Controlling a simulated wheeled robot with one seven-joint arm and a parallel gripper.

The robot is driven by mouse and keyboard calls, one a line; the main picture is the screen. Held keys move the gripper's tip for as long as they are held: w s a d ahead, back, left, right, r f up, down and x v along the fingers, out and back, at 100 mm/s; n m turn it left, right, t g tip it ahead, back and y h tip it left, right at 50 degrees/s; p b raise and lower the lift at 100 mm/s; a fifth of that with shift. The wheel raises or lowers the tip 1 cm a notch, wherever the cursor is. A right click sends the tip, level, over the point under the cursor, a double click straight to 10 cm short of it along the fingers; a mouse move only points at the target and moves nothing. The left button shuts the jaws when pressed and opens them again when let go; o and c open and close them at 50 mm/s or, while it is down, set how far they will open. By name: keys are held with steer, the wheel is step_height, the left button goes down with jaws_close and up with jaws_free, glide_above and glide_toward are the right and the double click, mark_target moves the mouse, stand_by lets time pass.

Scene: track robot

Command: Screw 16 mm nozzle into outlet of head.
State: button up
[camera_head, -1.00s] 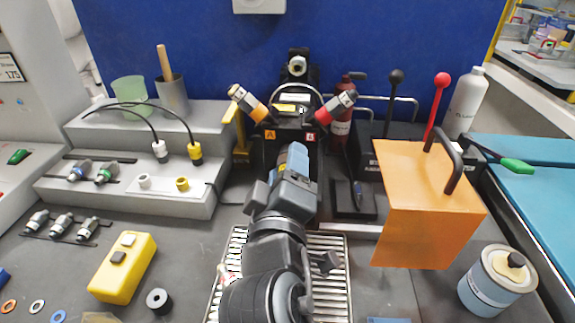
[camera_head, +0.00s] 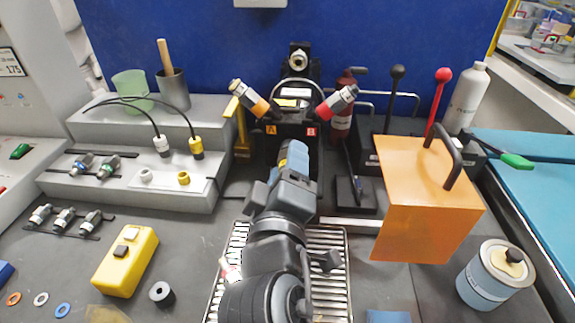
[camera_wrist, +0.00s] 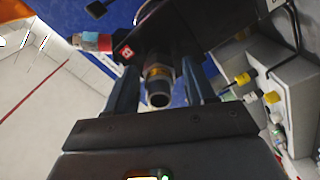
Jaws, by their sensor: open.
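The black head (camera_head: 297,128) with its A and B labels stands against the blue panel; an orange-banded and a red-ended fitting stick out from its upper sides. In the wrist view, a short metal cylinder with a yellow band, seemingly the nozzle (camera_wrist: 159,91), points out from the head (camera_wrist: 150,45) towards the camera. My gripper (camera_wrist: 161,72) is open, with one finger on each side of this cylinder. A gap shows beside it; contact at the tips cannot be told. The thread joint is hidden. In the head view my arm hides the gripper tips and the outlet.
Several fittings lie on the left rack (camera_head: 65,219) and grey steps (camera_head: 120,195). A yellow box (camera_head: 125,262) stands at front left. An orange block with a handle (camera_head: 425,205) and a tin (camera_head: 495,275) stand right of my arm. A metal grate (camera_head: 335,275) lies under it.

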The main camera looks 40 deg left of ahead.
steer(key=shift+r+n+p, duration=0.1)
steer(key=shift+n+p, duration=2.85)
steer(key=shift+n, duration=0.35)
steer(key=n, duration=0.3)
steer(key=shift+n, duration=1)
steer(key=shift+n, duration=1.1)
steer(key=n, duration=0.3)
steer(key=shift+n, duration=0.3)
steer(key=n, duration=0.6)
